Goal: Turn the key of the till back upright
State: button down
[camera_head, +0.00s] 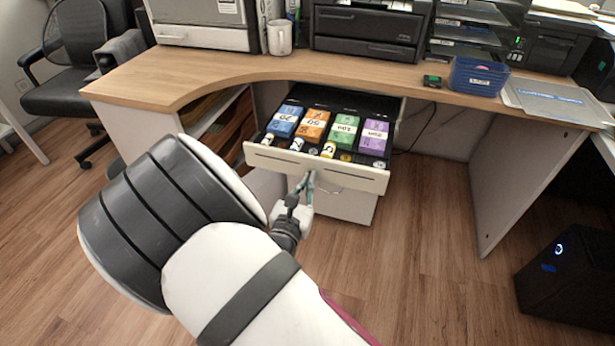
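The till drawer (360,180) stands pulled out under the wooden counter, with a pale front panel. Inside lie bundles of blue, orange, green and purple notes, with coins in front of them. My gripper (306,182) is at the middle of the drawer's front panel, close to its lower edge. Whether it touches the panel I cannot tell. Its fingers are small in view, and I cannot tell whether they are open or shut. I cannot make out the key; it may be hidden by my gripper or too small to see. A thin grey loop shows just right of the fingers.
A white cabinet (352,207) stands below the drawer. An office chair stands at left and a black computer case (568,270) at right. Floor right of the drawer is clear.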

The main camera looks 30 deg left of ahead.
jog(key=shift+n, duration=0.4)
jog(key=c, duration=1.8)
grip_release()
jog(key=shift+c, duration=0.2)
jog(key=v, duration=0.7)
jog(key=shift+s, duration=0.25)
